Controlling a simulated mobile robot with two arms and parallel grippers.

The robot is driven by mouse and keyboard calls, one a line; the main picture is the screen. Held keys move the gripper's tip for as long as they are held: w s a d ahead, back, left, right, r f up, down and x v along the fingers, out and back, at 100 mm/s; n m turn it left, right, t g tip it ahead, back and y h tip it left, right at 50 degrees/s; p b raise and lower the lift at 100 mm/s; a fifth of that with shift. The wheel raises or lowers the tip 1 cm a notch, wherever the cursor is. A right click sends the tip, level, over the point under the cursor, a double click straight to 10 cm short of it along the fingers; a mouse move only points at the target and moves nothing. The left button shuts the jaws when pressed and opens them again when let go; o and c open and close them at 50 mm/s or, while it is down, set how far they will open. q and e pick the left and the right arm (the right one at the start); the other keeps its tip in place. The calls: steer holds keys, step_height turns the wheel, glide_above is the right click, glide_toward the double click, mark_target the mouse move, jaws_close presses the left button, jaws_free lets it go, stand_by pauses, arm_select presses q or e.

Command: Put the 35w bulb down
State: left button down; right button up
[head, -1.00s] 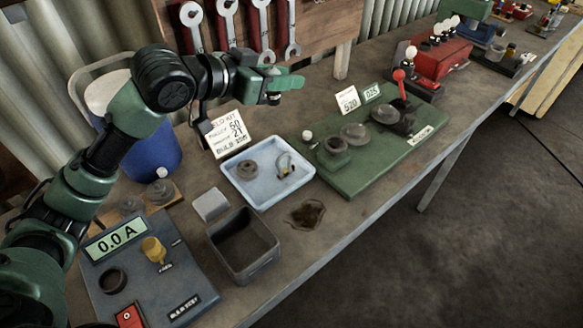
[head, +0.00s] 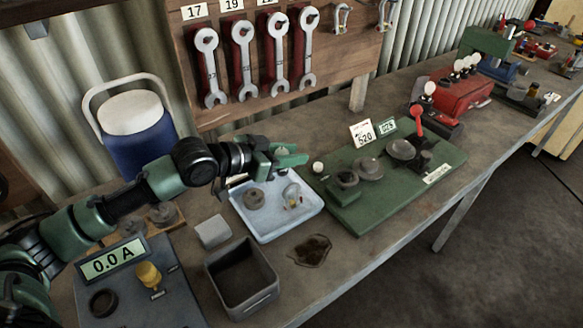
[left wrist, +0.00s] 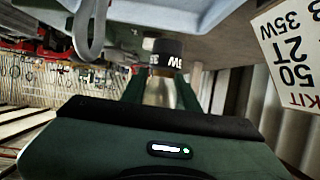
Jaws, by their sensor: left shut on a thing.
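My left gripper (head: 290,157) is over the back part of the pale blue tray (head: 268,226) in the head view. In the left wrist view it is shut on the 35w bulb (left wrist: 160,92), which has a black band with white lettering. The tray (left wrist: 215,12) shows close beyond the bulb there. I cannot tell whether the bulb touches it. In the head view a pale glassy shape shows below the jaws beside a small loop-shaped part; I cannot clearly separate them. My right gripper is out of view.
A green board (head: 385,205) with round parts stands right of the tray. An open grey bin (head: 243,285) and a meter box reading 0.0 A (head: 113,260) are in front. A white kit card (left wrist: 290,50) stands close by in the wrist view.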

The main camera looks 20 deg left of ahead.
arm_select(q)
step_height(320, 180, down, 5)
steer(key=shift+r, duration=0.2)
steer(key=shift+f, duration=0.2)
steer(key=c, duration=1.2)
jaws_free()
steer(key=shift+c, duration=0.2)
steer(key=shift+o, duration=0.9)
